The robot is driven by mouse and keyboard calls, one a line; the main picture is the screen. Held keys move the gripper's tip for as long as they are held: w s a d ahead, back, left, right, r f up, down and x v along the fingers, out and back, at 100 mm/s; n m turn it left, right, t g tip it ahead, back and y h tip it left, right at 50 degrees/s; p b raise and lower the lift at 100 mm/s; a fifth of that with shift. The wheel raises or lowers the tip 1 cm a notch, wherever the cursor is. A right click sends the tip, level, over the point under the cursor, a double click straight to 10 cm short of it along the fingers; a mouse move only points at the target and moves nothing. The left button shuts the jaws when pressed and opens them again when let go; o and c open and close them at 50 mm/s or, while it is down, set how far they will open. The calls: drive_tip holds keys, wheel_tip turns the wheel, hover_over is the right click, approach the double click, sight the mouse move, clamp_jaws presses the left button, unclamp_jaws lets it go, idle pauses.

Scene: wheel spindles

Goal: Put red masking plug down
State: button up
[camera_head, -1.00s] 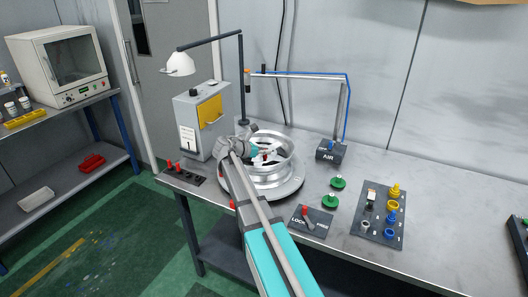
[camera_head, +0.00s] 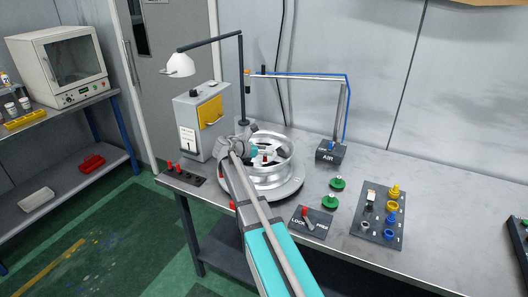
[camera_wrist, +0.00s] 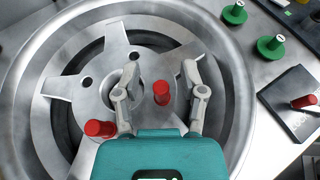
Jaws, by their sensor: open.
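A red masking plug (camera_wrist: 161,93) stands on the hub face of the silver wheel (camera_wrist: 62,92), between the two fingers of my gripper (camera_wrist: 160,85) in the wrist view. The fingers are spread, with a visible gap on each side of the plug. A second red plug (camera_wrist: 98,128) stands on the wheel to the lower left, outside the left finger. Dark bolt holes show in the hub face. Whether the plug between the fingers is fully seated in a hole cannot be told.
More red plugs (camera_head: 180,168) stand in a dark holder at the bench's left edge. Right of the wheel are two green knobs (camera_head: 336,183), a lock lever plate (camera_head: 314,222) and a panel with coloured caps (camera_head: 378,226). A blue-hosed air arm (camera_head: 300,75) stands behind.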

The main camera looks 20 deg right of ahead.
drive_tip(key=shift+r, duration=0.45)
drive_tip(key=p+v, duration=0.4)
drive_tip(key=v, duration=0.6)
drive_tip(key=shift+a, duration=0.15)
drive_tip(key=shift+p+v, duration=0.45)
drive_tip(key=shift+v, duration=0.4)
drive_tip(key=shift+s+f, duration=0.1)
drive_tip(key=shift+s+f+m, duration=0.3)
drive_tip(key=shift+s+m, duration=0.1)
drive_tip(key=shift+s, duration=0.05)
drive_tip(key=s+a+f+m+y, duration=0.3)
drive_tip(key=s+a+m+y, duration=0.1)
drive_tip(key=s+m, duration=0.2)
drive_tip(key=s+a+f+m+g+y, duration=0.1)
drive_tip(key=s+a+f+m+y, duration=0.3)
drive_tip(key=s, duration=0.5)
drive_tip(key=s+a+f+m+y, duration=0.4)
drive_tip(key=s+m+y, duration=0.1)
drive_tip(key=s+m, duration=0.3)
drive_tip(key=shift+m+g, duration=0.4)
